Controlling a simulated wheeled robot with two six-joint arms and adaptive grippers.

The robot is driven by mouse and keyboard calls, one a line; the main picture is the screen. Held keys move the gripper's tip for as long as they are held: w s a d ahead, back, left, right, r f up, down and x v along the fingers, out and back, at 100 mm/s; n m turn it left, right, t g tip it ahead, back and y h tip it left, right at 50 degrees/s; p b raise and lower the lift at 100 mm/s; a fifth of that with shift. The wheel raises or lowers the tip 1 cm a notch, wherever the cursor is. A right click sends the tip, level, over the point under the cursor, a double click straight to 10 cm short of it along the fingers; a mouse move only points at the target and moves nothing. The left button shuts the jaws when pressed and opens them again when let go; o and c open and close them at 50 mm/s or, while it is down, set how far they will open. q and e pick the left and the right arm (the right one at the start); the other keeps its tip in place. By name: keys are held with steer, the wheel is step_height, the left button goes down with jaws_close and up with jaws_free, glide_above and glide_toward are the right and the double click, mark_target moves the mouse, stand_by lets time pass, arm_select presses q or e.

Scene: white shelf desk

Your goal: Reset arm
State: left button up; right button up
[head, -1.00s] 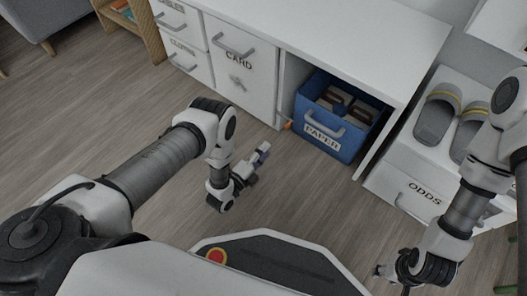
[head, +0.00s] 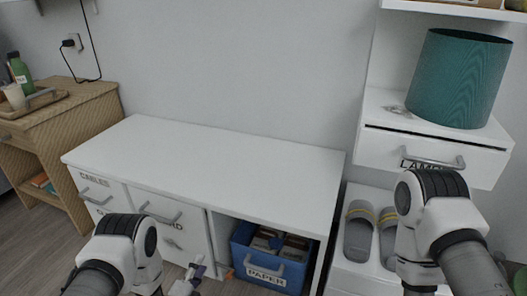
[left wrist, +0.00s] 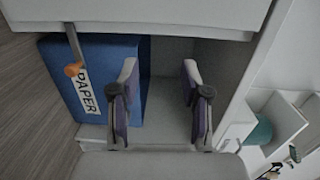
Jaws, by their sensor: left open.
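My left gripper (head: 190,276) is at the bottom of the head view, in front of the white shelf desk (head: 215,165). In the left wrist view the left gripper (left wrist: 160,100) has its two fingers well apart, with nothing between them. The fingers show in front of the desk's open bay, beside the blue PAPER bin (left wrist: 112,55). My right arm comes in at the lower right of the head view, and its gripper is outside the frame.
The blue PAPER bin (head: 265,277) stands in the desk's open bay. Grey slippers (head: 358,236) lie on a white unit to the right, below the LAMP drawer (head: 432,153) and teal lampshade (head: 455,80). A wooden cabinet (head: 70,110) stands at left. The desk top is clear.

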arm_select(q)
steer(key=s+a+n+g+y+p, duration=0.25)
steer(key=s+n+g, duration=0.75)
steer(key=s, duration=0.7)
steer(key=s+a+n+g+y+p, duration=0.15)
steer(key=s+a+n+g, duration=0.4)
steer(key=s+n, duration=0.85)
step_height(320, 180, up, 39)
steer(key=s+d+m+g+p, duration=0.1)
steer(key=s+d+m+p, duration=0.1)
steer(key=p, duration=3.5)
steer(key=shift+s+f+y, duration=0.2)
steer(key=shift+s+y, duration=0.05)
steer(key=shift+y, duration=0.15)
arm_select(e)
step_height(320, 180, up, 43)
arm_select(q)
steer(key=shift+g, duration=0.25)
arm_select(e)
steer(key=shift+s, duration=0.1)
